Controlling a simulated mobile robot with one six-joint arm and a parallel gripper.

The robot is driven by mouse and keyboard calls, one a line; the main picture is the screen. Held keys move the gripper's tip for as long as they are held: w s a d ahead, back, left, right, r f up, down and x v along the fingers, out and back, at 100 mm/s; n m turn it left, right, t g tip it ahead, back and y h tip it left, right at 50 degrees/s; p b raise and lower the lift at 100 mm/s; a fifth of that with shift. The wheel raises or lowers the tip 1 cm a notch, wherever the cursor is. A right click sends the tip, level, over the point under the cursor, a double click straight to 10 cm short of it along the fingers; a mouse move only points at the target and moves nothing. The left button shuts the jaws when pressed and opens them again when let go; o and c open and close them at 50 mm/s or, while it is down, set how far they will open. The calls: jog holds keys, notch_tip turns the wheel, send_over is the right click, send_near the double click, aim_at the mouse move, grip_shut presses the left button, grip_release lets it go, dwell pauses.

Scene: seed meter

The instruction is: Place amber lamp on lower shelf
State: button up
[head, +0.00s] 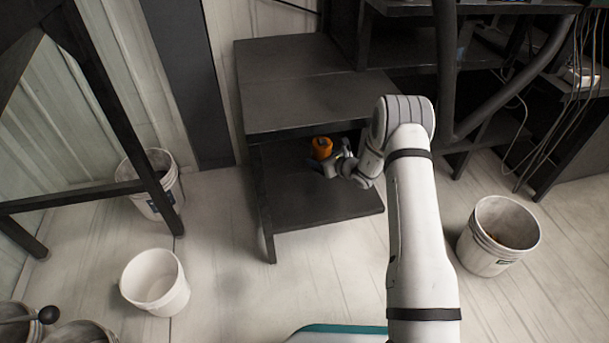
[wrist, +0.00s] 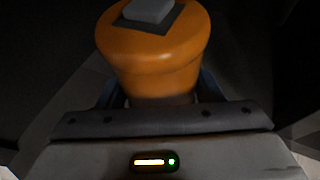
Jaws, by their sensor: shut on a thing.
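The amber lamp (head: 322,147) is an orange, rounded piece. It is at the opening between the top and the lower shelf of the dark stand. In the wrist view the amber lamp (wrist: 155,50) fills the upper middle, with a grey square and a pale block on its top. My gripper (head: 333,164) is shut on the lamp; its fingers are mostly hidden in the wrist view. The lower shelf (head: 325,205) is a dark flat board, bare at its front. I cannot tell whether the lamp touches the shelf.
The stand's top board (head: 300,100) overhangs the lower shelf close above my gripper. Its front left leg (head: 268,225) is beside the shelf. A white bucket (head: 155,282) and a grey bucket (head: 487,235) stand on the floor. Dark racks and cables are at the right.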

aim_at(320, 178)
jog(key=shift+f+b, duration=1.15)
jog(key=shift+f, duration=2.05)
jog(key=shift+f, duration=0.2)
jog(key=o, duration=1.2)
jog(key=shift+f, duration=0.15)
jog(key=shift+c, duration=0.2)
